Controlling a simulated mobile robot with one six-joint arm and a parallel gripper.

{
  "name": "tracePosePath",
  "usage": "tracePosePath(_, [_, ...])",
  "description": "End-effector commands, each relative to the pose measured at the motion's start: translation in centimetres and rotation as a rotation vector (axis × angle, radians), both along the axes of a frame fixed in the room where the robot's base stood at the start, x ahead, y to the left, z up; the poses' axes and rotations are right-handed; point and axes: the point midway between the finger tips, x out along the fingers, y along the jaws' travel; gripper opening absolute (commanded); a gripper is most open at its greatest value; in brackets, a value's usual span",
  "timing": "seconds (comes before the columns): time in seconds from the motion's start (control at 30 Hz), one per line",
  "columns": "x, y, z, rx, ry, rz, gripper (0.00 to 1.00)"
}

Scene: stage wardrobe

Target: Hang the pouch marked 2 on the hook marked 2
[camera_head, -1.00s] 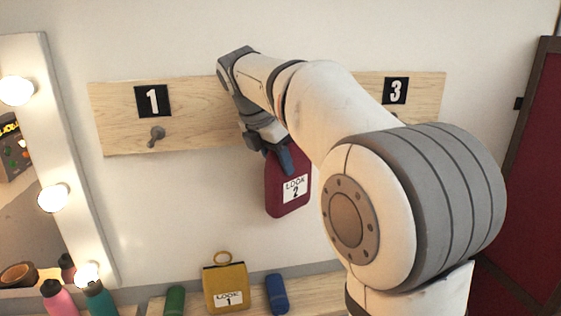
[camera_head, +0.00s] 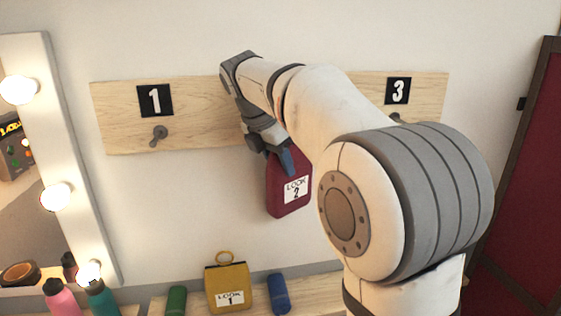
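The red pouch marked "LOOK 2" (camera_head: 288,200) hangs upright below the wooden hook board (camera_head: 195,100), in front of the wall. My gripper (camera_head: 284,158) is at the pouch's top edge, and the pouch hangs from it. The fingertips are partly seen, and the pouch's loop is hidden behind the gripper. The hook marked 2 and its number plate are not visible; my arm covers the middle of the board. I cannot tell whether the pouch's loop touches a hook.
A yellow "LOOK 1" pouch (camera_head: 228,285) stands on the shelf below between a green roll (camera_head: 176,300) and a blue roll (camera_head: 278,293). Bottles and a lit mirror (camera_head: 60,130) are at left.

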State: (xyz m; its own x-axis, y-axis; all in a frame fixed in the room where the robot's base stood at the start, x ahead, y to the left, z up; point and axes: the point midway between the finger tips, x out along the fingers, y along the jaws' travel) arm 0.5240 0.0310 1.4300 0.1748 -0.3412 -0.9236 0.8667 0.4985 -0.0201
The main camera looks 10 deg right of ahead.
Motion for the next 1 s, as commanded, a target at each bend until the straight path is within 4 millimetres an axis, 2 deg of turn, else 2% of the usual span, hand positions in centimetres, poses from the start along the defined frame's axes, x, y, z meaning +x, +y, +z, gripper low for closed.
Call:
tracePosePath(0.03, [0.0, 0.0, 0.0, 0.000, -0.001, 0.000, 0.44])
tracePosePath(0.3, [0.0, 0.0, 0.0, 0.000, 0.000, 0.001, 0.66])
tracePosePath(0.57, [0.0, 0.2, 0.2, 0.000, 0.000, 0.001, 0.66])
tracePosePath(0.67, [-0.2, 0.5, 1.0, 0.001, -0.003, 0.003, 0.66])
tracePosePath(1.0, [-1.3, 2.3, 6.2, 0.001, -0.004, 0.003, 0.66])
